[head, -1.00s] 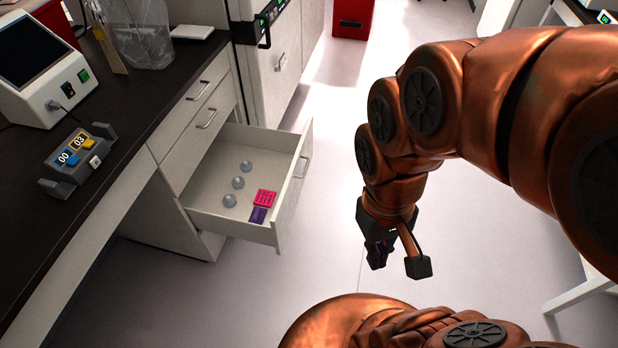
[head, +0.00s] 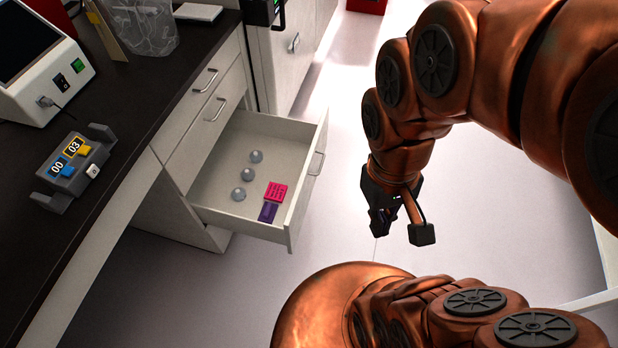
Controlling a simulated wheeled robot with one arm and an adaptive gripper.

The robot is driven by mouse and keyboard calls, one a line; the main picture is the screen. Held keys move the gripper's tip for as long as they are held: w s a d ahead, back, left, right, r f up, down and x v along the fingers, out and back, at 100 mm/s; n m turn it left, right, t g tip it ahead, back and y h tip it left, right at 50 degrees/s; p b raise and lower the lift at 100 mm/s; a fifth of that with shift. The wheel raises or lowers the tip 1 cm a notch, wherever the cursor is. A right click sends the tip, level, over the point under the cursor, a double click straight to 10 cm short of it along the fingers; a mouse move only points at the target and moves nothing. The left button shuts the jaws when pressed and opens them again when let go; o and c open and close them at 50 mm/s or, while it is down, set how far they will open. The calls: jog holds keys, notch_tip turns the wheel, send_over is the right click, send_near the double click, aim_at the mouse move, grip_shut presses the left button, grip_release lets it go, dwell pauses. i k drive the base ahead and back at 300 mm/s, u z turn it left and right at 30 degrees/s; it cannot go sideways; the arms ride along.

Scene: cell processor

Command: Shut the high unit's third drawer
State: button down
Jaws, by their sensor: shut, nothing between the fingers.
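The open drawer (head: 262,232) is the third one down in the white drawer unit under the dark bench. It is pulled well out to the right. Inside lie several small grey balls (head: 239,194), a pink item (head: 276,191) and a purple item (head: 268,211). Its front panel (head: 308,190) has a metal handle (head: 317,163) on the outside. My gripper (head: 380,226) points down to the right of the drawer front, apart from it. It is shut and empty.
Two shut drawers with handles (head: 206,80) (head: 216,110) are above. The dark bench top (head: 128,95) holds a timer-like device (head: 74,172), a white instrument (head: 47,85) and a clear bag-lined container (head: 146,28). The floor (head: 345,120) between drawer and gripper is clear.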

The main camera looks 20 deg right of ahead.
aim_at(292, 149)
jog(key=z, duration=0.1)
jog(key=k, duration=1)
jog(key=u, duration=1)
jog(key=i, duration=1.55)
jog(key=z, duration=1.05)
jog(key=i, duration=0.25)
jog(key=z, duration=0.1)
